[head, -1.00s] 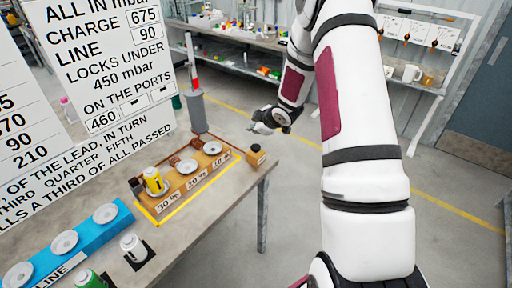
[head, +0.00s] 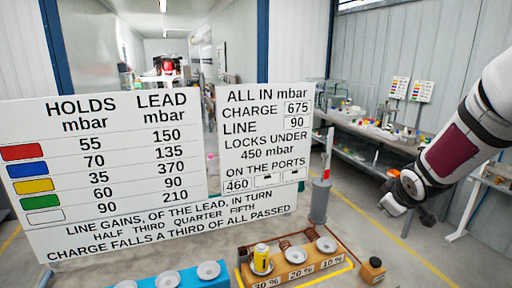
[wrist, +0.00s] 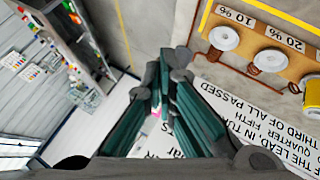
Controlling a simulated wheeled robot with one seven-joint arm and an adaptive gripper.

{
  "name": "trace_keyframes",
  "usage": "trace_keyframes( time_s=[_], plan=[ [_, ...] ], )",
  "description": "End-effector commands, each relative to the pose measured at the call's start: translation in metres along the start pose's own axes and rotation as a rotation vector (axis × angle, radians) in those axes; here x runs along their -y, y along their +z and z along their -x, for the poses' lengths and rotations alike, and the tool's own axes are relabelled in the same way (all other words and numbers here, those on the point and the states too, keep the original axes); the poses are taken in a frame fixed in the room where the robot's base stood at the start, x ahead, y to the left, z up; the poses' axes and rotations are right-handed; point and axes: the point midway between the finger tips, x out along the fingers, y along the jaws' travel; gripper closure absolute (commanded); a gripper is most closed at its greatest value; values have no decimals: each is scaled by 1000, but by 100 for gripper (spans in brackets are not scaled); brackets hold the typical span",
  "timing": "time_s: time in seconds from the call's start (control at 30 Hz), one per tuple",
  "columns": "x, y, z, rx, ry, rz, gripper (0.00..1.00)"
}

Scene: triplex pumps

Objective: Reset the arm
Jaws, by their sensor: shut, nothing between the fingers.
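My white arm (head: 455,152) with a maroon panel reaches in from the right edge in the head view. My gripper (head: 408,214) hangs at its end, pointing down, clear of the bench and to the right of the wooden port block. In the wrist view my gripper (wrist: 170,82) shows dark green fingers closed together with nothing between them. The arm's upper links lie outside the head view.
The wooden block (head: 302,270) has white discs and a yellow canister (head: 261,258). White boards (head: 105,165) stand behind. A cluttered bench (head: 365,138) lines the back wall. Floor near the gripper is clear.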

Motion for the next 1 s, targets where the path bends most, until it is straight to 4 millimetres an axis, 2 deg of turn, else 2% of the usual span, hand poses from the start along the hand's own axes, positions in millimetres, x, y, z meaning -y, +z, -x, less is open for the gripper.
trace_keyframes(
  time_s=[0.03, 0.27, 0.47, 0.6, 0.8, 1.0],
  plan=[
    [1, -7, 23, 7, 11, -25, 100],
    [24, -11, 114, 68, 14, -181, 100],
    [61, -1, 188, 102, -24, -318, 100],
    [94, 14, 235, 121, -75, -411, 100],
    [145, 40, 288, 145, -172, -514, 100],
    [176, 58, 315, 162, -242, -565, 100]
  ],
)
